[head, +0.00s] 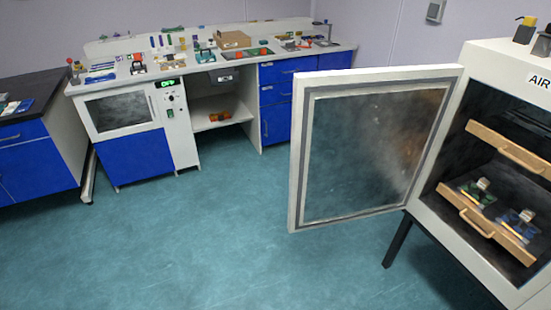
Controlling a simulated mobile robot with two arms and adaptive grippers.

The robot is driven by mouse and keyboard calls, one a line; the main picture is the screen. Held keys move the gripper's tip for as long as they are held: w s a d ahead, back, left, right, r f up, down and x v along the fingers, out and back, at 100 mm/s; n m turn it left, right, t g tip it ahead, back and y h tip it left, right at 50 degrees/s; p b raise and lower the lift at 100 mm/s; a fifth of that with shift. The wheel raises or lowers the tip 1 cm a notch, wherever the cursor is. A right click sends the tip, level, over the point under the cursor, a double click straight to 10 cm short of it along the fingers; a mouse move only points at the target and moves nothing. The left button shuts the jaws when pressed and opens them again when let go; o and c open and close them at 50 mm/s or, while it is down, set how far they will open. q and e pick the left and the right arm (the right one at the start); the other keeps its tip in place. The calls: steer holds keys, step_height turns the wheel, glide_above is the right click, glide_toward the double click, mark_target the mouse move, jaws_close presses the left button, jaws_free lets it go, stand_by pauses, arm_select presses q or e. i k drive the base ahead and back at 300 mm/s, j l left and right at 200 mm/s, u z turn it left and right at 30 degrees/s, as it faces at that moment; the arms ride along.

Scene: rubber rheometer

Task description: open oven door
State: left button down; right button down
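The oven (480,140) stands at the right, a white cabinet with a label starting "AIR" on its front. Its door (301,165) is swung wide open to the left, showing a grey seal and a dark glass pane. The chamber is exposed. Inside are an upper wooden tray with a handle (507,150) and a lower one (485,226). The lower tray carries small items in green and blue (517,221). Neither of my grippers shows in the head view.
A long white bench (220,60) with blue drawers and many small tools stands at the back. A second white-fronted unit with a dark window (118,112) is built into it. A dark-topped blue cabinet (38,160) is at the left. The teal floor (200,250) is clear.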

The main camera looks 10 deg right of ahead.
mark_target(363, 140)
steer(key=i+j+u, duration=0.15)
steer(key=i+u, duration=0.55)
steer(key=i, duration=0.15)
steer(key=i+z, duration=0.2)
steer(key=i, duration=0.25)
steer(key=i+z, duration=0.25)
steer(key=i, duration=0.25)
steer(key=i+j+z, duration=0.2)
steer(key=i, duration=0.25)
steer(key=i+j+z, duration=0.2)
steer(key=i, duration=0.25)
steer(key=i+l+z, duration=0.3)
steer(key=i+z, duration=0.15)
steer(key=i+l+z, duration=0.15)
steer(key=i+z, duration=0.8)
steer(key=i+j+z, duration=0.2)
steer(key=i+z, duration=0.6)
steer(key=i+j+z, duration=0.3)
steer(key=i, duration=0.2)
steer(key=i+j+z, duration=0.1)
steer(key=i+z, duration=0.15)
steer(key=i, duration=0.15)
